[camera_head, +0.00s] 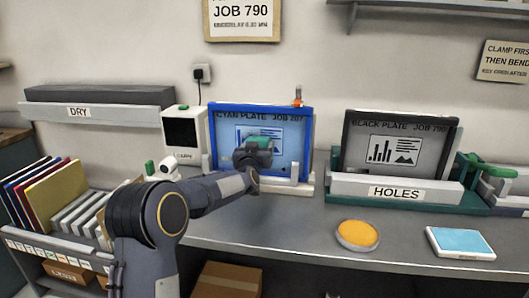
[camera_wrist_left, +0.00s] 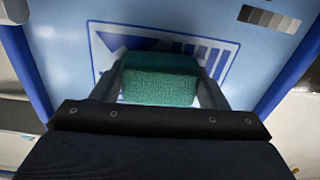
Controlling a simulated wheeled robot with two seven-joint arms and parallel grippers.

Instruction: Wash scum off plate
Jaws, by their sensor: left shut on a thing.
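The blue-framed cyan plate (camera_head: 286,172), labelled "CYAN PLATE JOB 207", stands upright in a light holder on the counter in the head view. Its blue face with a printed picture fills the left wrist view (camera_wrist_left: 262,65). My left gripper (camera_head: 262,146) is in front of the plate's middle. It is shut on a green sponge (camera_wrist_left: 160,80), which lies at or very near the plate's face; I cannot tell whether it touches. The gripper and sponge hide part of the picture. No scum is clearly visible. My right gripper is not in view.
A black plate (camera_head: 368,146) stands behind a rail marked "HOLES" to the right. A round orange pad (camera_head: 357,234) and a light-blue slab (camera_head: 460,242) lie on the counter. A white device (camera_head: 184,140) stands left of the plate. The counter front between is clear.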

